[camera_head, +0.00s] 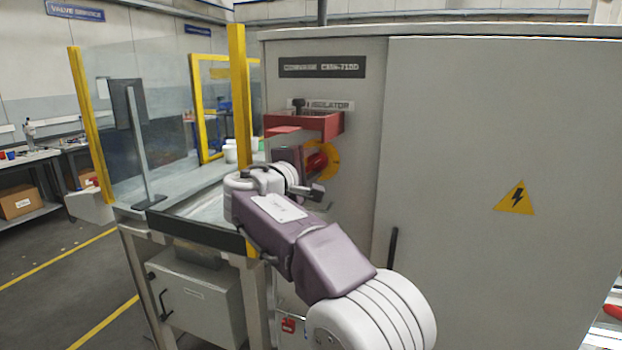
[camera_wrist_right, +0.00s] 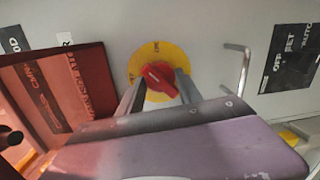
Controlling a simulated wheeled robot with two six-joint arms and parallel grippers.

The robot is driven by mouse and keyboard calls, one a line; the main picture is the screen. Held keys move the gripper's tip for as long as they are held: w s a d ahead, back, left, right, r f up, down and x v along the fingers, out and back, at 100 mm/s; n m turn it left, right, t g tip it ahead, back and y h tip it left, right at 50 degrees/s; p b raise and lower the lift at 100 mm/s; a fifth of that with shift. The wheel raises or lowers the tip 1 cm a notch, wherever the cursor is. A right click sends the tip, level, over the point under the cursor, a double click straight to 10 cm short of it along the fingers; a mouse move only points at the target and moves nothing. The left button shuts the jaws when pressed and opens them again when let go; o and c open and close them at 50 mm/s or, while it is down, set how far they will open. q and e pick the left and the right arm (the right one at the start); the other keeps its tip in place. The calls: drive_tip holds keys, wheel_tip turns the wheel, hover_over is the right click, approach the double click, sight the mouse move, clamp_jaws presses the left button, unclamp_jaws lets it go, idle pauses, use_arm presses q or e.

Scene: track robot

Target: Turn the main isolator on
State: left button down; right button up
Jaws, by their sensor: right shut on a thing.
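The main isolator is a red rotary knob (camera_head: 317,162) on a round yellow plate (camera_head: 333,163) on the grey cabinet front. In the right wrist view the red knob (camera_wrist_right: 156,77) sits slanted on its yellow plate (camera_wrist_right: 146,54). My right gripper (camera_wrist_right: 158,85) is shut on the knob, one grey finger on each side. In the head view this gripper (camera_head: 308,165) reaches the knob from the front, and its body partly hides the knob and plate. A red cover (camera_head: 325,124) sticks out above the knob; it also shows in the right wrist view (camera_wrist_right: 85,85). My left gripper is out of view.
The cabinet door (camera_head: 480,120) with a yellow warning triangle (camera_head: 515,198) is at the right. A thin metal bar (camera_wrist_right: 243,68) stands off the panel beside the knob. A yellow-framed clear guard (camera_head: 160,120) is left of the cabinet.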

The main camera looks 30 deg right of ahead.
drive_tip(key=m+b, duration=0.3)
drive_tip(key=m, duration=0.1)
drive_tip(key=shift+f+y, duration=0.15)
drive_tip(key=shift+y, duration=0.15)
drive_tip(key=shift+s+d+m+t+b, duration=0.1)
drive_tip(key=shift+m+t+b, duration=0.2)
drive_tip(key=shift+m+b, duration=1.1)
drive_tip(key=shift+m, duration=0.4)
drive_tip(key=o, duration=1.4)
drive_tip(key=shift+c, duration=0.2)
drive_tip(key=v, duration=0.9)
drive_tip(key=shift+r+b, duration=0.3)
drive_tip(key=shift+b, duration=0.15)
